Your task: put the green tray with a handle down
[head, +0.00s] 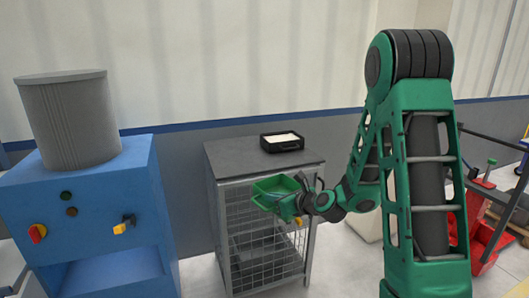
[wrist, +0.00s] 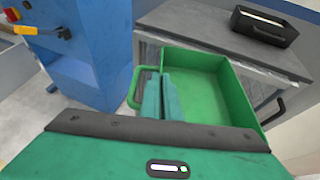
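The green tray with a handle (head: 272,187) is held in the air at the front of the wire-sided cabinet (head: 222,170), about level with or a little below its top. In the wrist view the tray (wrist: 222,90) is empty, with its open side up. Its handle (wrist: 133,90) sticks out at the left. My gripper (wrist: 163,97) has its two teal fingers close together at the tray's handle side, shut on the tray. The exact contact is partly hidden by the fingers.
A black box with a pale top (head: 282,142) stands on the cabinet's dark top (head: 235,155), with bare surface in front and to the left. A blue machine (head: 95,215) with a grey cylinder (head: 70,120) stands to the left. Red items (head: 482,225) lie at the right.

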